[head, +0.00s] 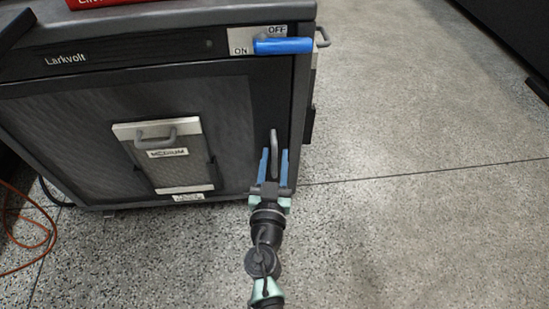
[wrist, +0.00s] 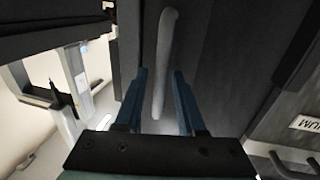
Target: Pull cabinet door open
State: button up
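The cabinet door (head: 232,108) is a dark front panel on a grey cabinet labelled Larkvolt, and it looks shut. Its grey vertical bar handle (head: 274,150) is near the door's right edge. My gripper (head: 273,158) is in front of the handle, with one blue finger on each side of it. In the wrist view the handle (wrist: 164,60) stands between the two fingers (wrist: 158,95), with visible gaps on both sides. The gripper is open and is not clamped on the handle. The handle's lower end is close to the gripper's palm in the picture.
A blue lever (head: 283,46) sits by an OFF/ON plate at the cabinet's upper right. A framed panel marked MEDIUM (head: 168,158) with its own handle is on the door's left part. An orange cable (head: 40,232) lies on the floor at left. The floor at right is clear.

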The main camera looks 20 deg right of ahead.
grip_shut()
dwell(1.2)
